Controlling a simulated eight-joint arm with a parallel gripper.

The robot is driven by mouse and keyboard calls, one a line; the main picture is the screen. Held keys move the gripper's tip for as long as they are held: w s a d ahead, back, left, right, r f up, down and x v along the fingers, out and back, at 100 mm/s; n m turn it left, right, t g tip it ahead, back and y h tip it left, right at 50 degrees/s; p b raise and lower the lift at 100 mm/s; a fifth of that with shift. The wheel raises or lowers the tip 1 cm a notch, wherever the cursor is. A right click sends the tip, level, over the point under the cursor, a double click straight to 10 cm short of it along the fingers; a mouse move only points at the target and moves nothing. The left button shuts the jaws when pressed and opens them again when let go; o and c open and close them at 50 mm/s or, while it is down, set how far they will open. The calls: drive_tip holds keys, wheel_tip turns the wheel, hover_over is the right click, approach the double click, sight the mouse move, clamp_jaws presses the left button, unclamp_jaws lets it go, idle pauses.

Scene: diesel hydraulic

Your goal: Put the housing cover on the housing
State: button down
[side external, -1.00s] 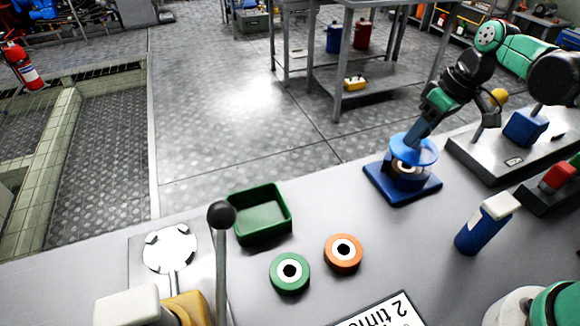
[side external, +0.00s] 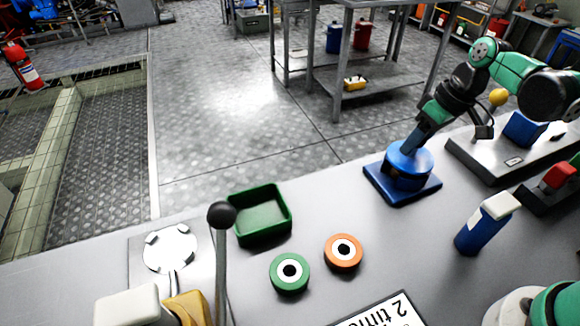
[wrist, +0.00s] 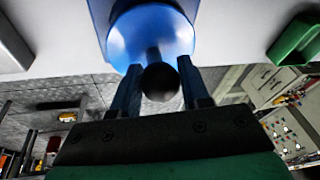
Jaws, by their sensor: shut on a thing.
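The blue housing (side external: 405,183) with its square base stands on the grey bench, right of the middle in the side view. In the wrist view my gripper's fingers (wrist: 157,85) stand on both sides of the dark knob (wrist: 160,82), and the cover's disc (wrist: 150,38) shows beyond. The inside of the housing is hidden by the cover.
A green bin (side external: 260,213), a green ring (side external: 290,272) and an orange ring (side external: 343,252) lie left of the housing. A blue bottle (side external: 482,226) with a white top stands to the right. A lever with a black knob (side external: 221,214) rises at the front left. The bench between is clear.

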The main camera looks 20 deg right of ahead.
sight(420, 160)
drive_tip(key=shift+f, duration=0.5)
drive_tip(key=shift+c, duration=1.7)
unclamp_jaws()
drive_tip(key=shift+r, duration=0.1)
drive_tip(key=v, duration=0.4)
drive_tip(key=shift+d+r, duration=0.1)
drive_tip(key=shift+r, duration=0.15)
drive_tip(key=shift+s+r, duration=0.3)
drive_tip(key=shift+r, duration=0.25)
drive_tip(key=s+a+m+t, duration=0.1)
drive_tip(key=s+a+r+t+h, duration=0.1)
drive_tip(key=s+t, duration=0.1)
drive_tip(key=s+a+r+m+t+h, duration=0.1)
drive_tip(key=shift+s+m, duration=0.3)
